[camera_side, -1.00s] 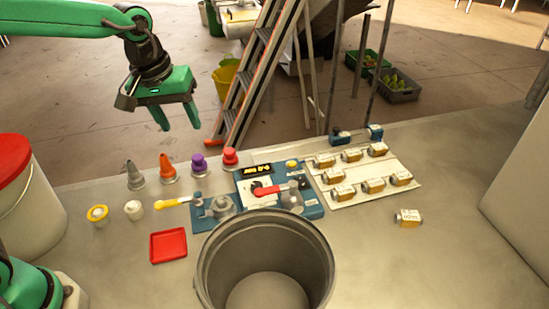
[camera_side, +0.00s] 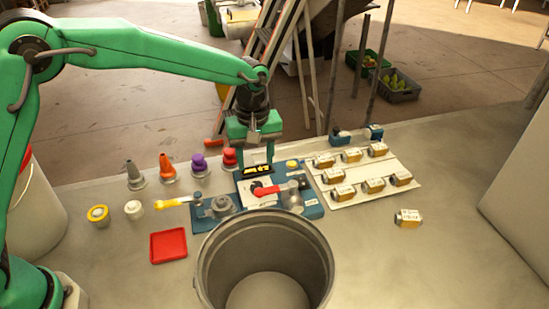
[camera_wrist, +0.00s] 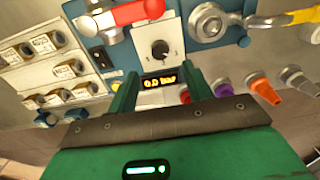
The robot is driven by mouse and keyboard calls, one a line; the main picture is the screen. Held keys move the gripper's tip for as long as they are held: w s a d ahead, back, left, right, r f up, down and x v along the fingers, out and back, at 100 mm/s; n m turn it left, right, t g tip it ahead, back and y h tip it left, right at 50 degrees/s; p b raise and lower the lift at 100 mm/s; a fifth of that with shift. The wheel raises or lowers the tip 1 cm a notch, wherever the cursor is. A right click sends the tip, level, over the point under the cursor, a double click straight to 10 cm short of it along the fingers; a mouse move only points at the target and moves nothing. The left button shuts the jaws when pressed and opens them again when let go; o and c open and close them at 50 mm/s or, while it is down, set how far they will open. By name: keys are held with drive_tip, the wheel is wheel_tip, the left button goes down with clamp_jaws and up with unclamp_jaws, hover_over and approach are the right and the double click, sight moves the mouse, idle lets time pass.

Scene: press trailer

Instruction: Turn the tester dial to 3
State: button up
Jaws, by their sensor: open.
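The tester (camera_side: 313,207) is a blue unit on the bench with a white dial plate. Its dial, a small black knob (camera_wrist: 159,46), shows in the wrist view with marks around it; I cannot read which number it points to. In the side view a red lever (camera_side: 266,190) lies in front of the dial plate; the lever also shows in the wrist view (camera_wrist: 135,13). My gripper (camera_side: 256,162) is open and empty, pointing down above the back of the tester, with its fingers either side of the display in the wrist view.
A grey bucket (camera_side: 212,262) stands in front of the tester. A pump with a yellow handle (camera_side: 172,203) is at its left. Purple (camera_side: 199,163), orange (camera_side: 167,167) and other coloured nozzles stand behind left. A white tray (camera_side: 345,198) of brass fittings lies right.

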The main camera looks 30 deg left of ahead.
sight(257, 184)
drive_tip(key=shift+f, duration=3.9)
drive_tip(key=c, duration=1)
